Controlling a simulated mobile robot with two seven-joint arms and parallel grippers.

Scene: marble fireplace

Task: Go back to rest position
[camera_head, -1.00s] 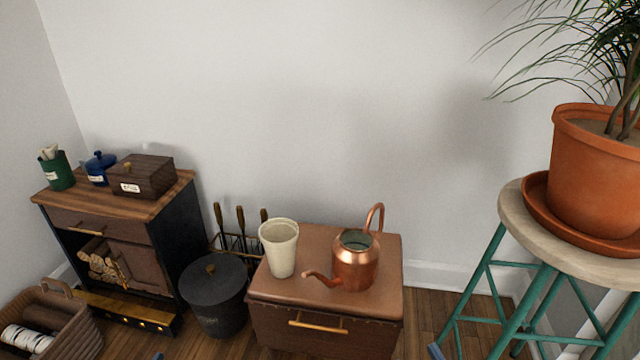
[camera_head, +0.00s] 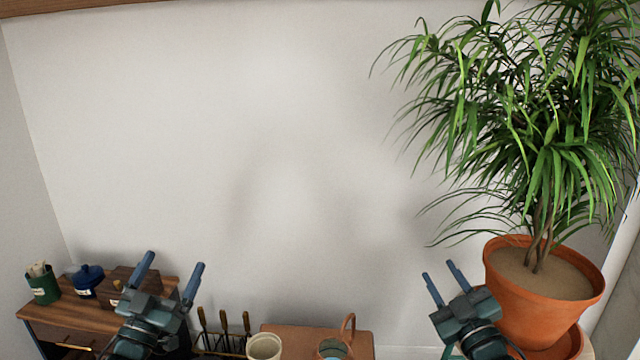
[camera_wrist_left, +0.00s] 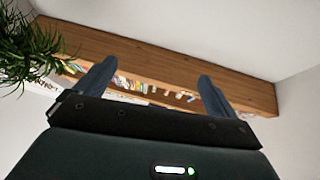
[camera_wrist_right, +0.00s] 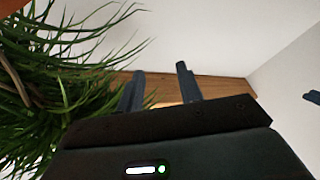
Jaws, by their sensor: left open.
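My left gripper (camera_head: 175,262) is raised, fingers pointing up, in front of the cabinet at the lower left of the head view. Its fingers (camera_wrist_left: 158,75) are spread wide with nothing between them. My right gripper (camera_head: 438,269) is also raised, fingers up, just left of the plant pot. Its fingers (camera_wrist_right: 160,72) are apart and empty, with a narrower gap than the left's. In the head view the right gripper is close to the pot; whether it touches is unclear.
A leafy plant stands in a terracotta pot (camera_head: 540,310) at the right. The cream cup (camera_head: 264,347) and copper watering can (camera_head: 335,348) are at the bottom edge on the brown chest (camera_head: 290,331). The wooden cabinet top (camera_head: 75,312) is at lower left. The wall between the grippers is clear.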

